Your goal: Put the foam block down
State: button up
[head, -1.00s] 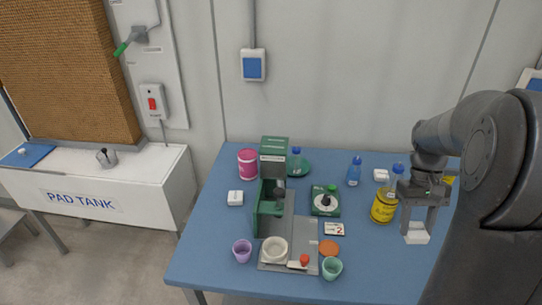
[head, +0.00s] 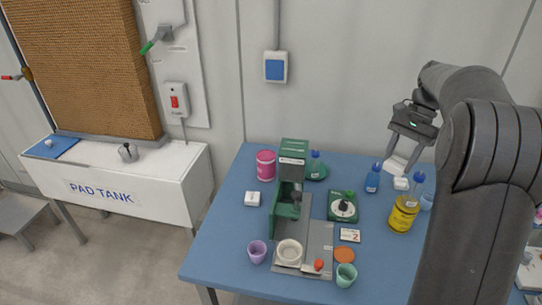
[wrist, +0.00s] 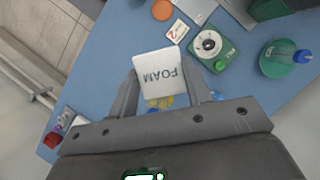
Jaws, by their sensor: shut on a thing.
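My gripper (head: 399,160) is shut on the white foam block, raised above the back right part of the blue table. In the wrist view the foam block (wrist: 157,70) sits between the two fingers, with the word FOAM on its face. The blue table (head: 226,228) is below and does not touch the block.
A green scale-like device (head: 342,208) and a green press (head: 291,170) stand mid-table. The front left of the table has bare room.

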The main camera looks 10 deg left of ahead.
jog(key=w+a+m+t+y, duration=0.1)
jog(key=w+a+m+t, duration=0.1)
jog(key=w+a+m, duration=0.45)
jog(key=m+t, duration=0.5)
jog(key=m, duration=0.8)
send_over(265, 153)
jog(key=s, duration=0.1)
jog(key=shift+h, duration=0.3)
jog(key=f, duration=0.7)
jog(key=d+f, duration=0.1)
jog(key=f, duration=0.3)
jog(key=shift+s+f, duration=0.2)
jog(key=shift+f, duration=2.1)
jog(key=o, duration=1)
jog(key=shift+f, duration=0.15)
jog(key=shift+c, duration=0.2)
